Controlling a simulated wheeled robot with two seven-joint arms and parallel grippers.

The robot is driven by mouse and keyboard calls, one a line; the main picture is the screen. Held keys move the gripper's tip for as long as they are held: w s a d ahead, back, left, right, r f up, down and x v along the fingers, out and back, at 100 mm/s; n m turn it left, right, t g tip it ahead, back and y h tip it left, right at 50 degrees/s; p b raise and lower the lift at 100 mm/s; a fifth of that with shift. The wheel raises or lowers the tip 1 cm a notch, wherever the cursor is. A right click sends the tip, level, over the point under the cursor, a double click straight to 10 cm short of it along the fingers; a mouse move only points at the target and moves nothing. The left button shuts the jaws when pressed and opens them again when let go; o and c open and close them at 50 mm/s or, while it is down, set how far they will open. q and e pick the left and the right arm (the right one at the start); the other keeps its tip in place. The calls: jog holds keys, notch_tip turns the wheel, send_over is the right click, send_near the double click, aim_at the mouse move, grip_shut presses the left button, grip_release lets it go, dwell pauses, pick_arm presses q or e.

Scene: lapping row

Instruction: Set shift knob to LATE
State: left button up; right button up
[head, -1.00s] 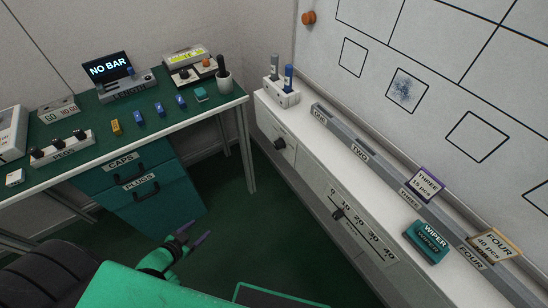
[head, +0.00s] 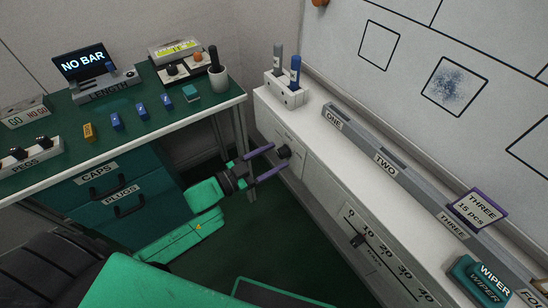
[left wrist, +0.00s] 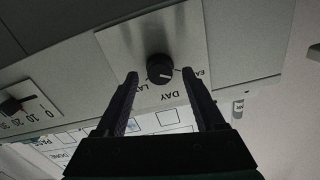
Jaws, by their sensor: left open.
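The shift knob (head: 284,152) is a black round knob on a pale plate on the front of the white cabinet. In the left wrist view the knob (left wrist: 160,68) shows close up with a light pointer line. The labels around it are upside down: DAY, with LA and EA partly hidden by my fingers. I cannot tell clearly which label the pointer marks. My left gripper (head: 278,159) is open, with its purple fingers reaching to the knob. In the wrist view its dark fingertips stand either side of the knob, apart from it. My right gripper is not in view.
A slider (head: 357,241) with a 0 to 40 scale sits further right on the same cabinet front. The green bench (head: 130,132) with drawers stands at the left. A marker holder (head: 286,92) and a WIPER block (head: 480,280) are on the cabinet top.

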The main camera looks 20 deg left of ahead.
pick_arm(q)
jog(key=shift+w+d, duration=0.2)
jog(key=shift+w, duration=0.05)
grip_shut()
